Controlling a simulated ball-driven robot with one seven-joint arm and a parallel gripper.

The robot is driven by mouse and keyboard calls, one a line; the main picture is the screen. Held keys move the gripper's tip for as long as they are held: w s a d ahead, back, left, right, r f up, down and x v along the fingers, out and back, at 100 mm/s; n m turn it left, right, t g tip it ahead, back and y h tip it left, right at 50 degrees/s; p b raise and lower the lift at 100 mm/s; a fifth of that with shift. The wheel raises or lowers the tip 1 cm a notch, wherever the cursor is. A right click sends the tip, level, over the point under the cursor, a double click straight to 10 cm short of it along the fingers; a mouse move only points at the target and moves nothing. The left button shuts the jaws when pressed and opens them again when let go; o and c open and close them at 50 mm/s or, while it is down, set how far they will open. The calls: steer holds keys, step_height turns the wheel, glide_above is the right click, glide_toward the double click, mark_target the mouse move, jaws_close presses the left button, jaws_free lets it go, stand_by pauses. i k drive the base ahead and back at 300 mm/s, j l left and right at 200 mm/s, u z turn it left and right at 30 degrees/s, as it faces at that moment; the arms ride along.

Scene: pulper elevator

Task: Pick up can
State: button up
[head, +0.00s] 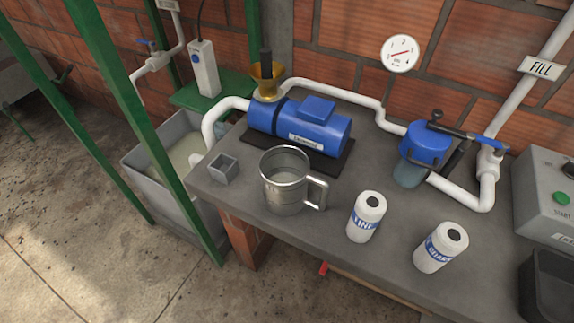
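A steel can (285,197) with a side handle stands upright on the grey counter (322,227), left of the middle. Its open top faces up, and its handle points right. Two white canisters with blue label bands stand to its right. The nearer-to-the-can one (367,217) has a label partly readable as "LIN". The other (441,248) stands further right, close to the counter's front edge. My gripper is not in view.
A small grey open box (223,169) sits left of the can. A blue pump (300,125) with white pipes stands behind it, and a blue-topped filter (427,143) behind the canisters. Green posts (150,140) rise at left. A grey control box (545,205) and dark bin (548,285) are at right.

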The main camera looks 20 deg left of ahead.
mark_target(285, 176)
steer(key=j+z, duration=0.15)
steer(key=j, duration=1.25)
steer(key=j+z, duration=0.1)
steer(key=j, duration=1.3)
